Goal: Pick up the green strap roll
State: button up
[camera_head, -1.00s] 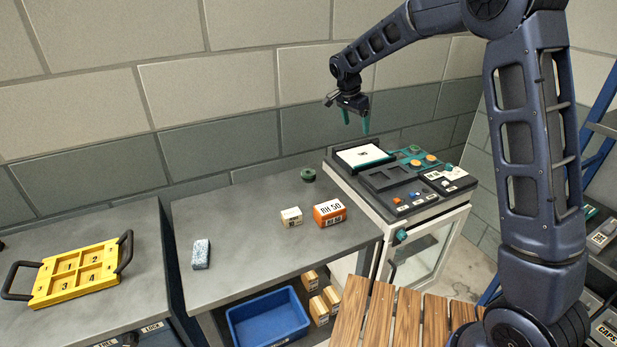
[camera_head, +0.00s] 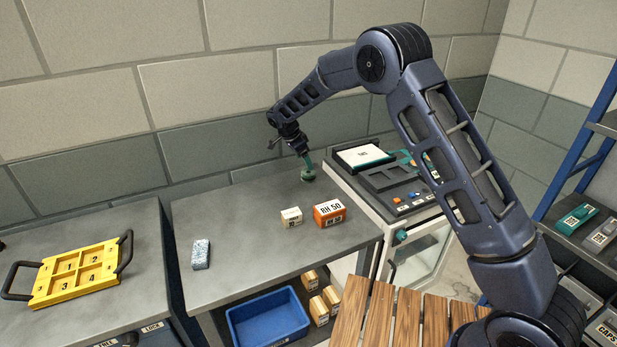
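The green strap roll (camera_head: 308,177) lies near the back right of the grey middle table (camera_head: 256,226), beside the control cabinet. It is small and dark green. My gripper (camera_head: 307,164) points down with its green fingers just above or at the roll. The fingers overlap each other and the roll from this side, so I cannot tell whether they touch it or how wide apart they are.
An orange box (camera_head: 329,213) and a small cream box (camera_head: 291,216) stand in front of the roll. A speckled block (camera_head: 201,254) lies farther left. The control cabinet (camera_head: 375,199) rises to the right. The table's left back is clear.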

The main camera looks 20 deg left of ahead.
aim_at(308, 172)
jog(key=x, duration=0.3)
jog(key=shift+a+x, duration=0.15)
jog(key=shift+x, duration=1.1)
jog(key=shift+a+x, duration=0.15)
jog(key=shift+x, duration=1.1)
jog(key=shift+s+f, duration=0.1)
jog(key=c, duration=1.1)
